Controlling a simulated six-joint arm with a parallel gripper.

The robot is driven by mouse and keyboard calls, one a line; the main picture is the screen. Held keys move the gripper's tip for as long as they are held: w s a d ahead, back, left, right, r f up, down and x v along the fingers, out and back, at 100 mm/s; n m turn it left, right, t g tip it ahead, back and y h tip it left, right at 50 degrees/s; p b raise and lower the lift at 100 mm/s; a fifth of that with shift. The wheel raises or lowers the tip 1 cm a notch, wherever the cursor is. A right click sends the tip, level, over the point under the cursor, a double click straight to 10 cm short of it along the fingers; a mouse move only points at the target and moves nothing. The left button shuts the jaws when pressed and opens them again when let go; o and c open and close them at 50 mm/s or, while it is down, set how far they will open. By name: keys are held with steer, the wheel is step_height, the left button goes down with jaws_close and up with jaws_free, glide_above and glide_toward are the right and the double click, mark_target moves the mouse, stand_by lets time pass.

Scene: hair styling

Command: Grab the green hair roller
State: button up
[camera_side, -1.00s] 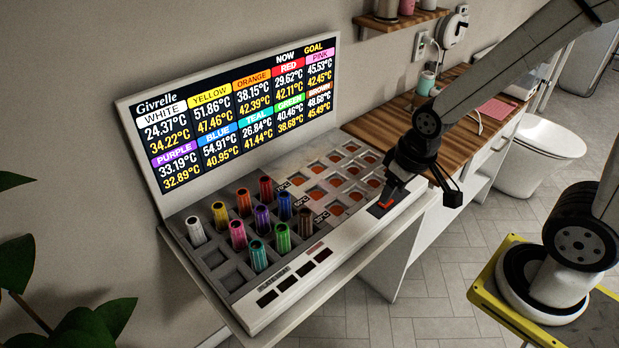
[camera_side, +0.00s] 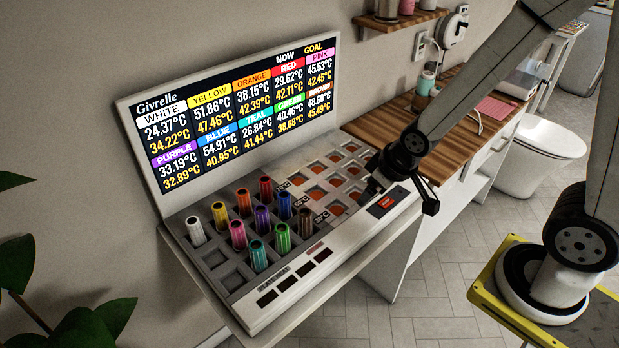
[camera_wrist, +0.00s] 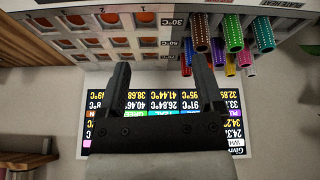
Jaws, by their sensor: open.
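The green hair roller (camera_side: 282,238) stands upright in the front row of the roller tray, between the teal roller (camera_side: 258,256) and the brown roller (camera_side: 305,222). In the wrist view the green roller (camera_wrist: 233,35) is at the upper right, right of my right finger. My gripper (camera_side: 372,186) is open and empty, over the right part of the station by the heating slots, apart from the green roller. In the wrist view my gripper (camera_wrist: 160,65) shows both fingers spread; one overlaps the brown roller (camera_wrist: 200,33).
Other coloured rollers stand close around the green one, including blue (camera_side: 284,206) and purple (camera_side: 262,219). Empty orange-lit heating slots (camera_side: 317,194) lie to the right. A temperature screen (camera_side: 235,110) rises behind. A red button panel (camera_side: 386,201) is near my gripper.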

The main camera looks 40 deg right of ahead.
steer(key=w+a+f+n+t+y, duration=0.2)
steer(key=w+a+f+n+t, duration=0.1)
steer(key=w+a+f, duration=0.15)
steer(key=n+t+y, duration=0.2)
steer(key=y, duration=0.2)
glide_toward(284, 228)
steer(key=shift+w+d+f, duration=0.5)
steer(key=shift+w+f, duration=0.1)
steer(key=shift+f, duration=0.2)
steer(key=shift+s+a+f+t+y, duration=0.15)
steer(key=shift+a+t+y, duration=0.2)
steer(key=shift+a, duration=0.45)
steer(key=shift+x, duration=1.25)
steer(key=shift+x, duration=2.6)
